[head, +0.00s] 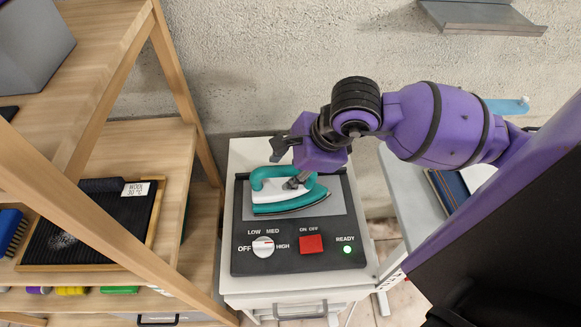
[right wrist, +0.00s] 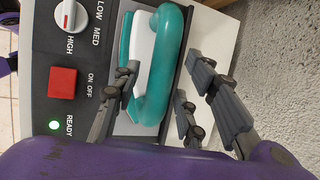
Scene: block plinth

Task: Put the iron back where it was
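The iron (head: 290,203), teal and white, sits on the grey plate (head: 337,204) of a black control panel (head: 243,213) on a white cabinet. Its teal handle (right wrist: 172,45) shows in the right wrist view. My right gripper (head: 287,163) is at the iron with its fingers spread. In the right wrist view, one finger is on the handle's inner side and the other is on its outer side. Contact with the handle cannot be made out. My left gripper is not in view.
The panel has a white dial (head: 263,247), a red switch (head: 311,244) and a lit green READY light (head: 347,250). A wooden shelf (head: 135,153) with a black tray (head: 75,240) stands at left. A wall is behind. A pale table (head: 398,190) stands at right.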

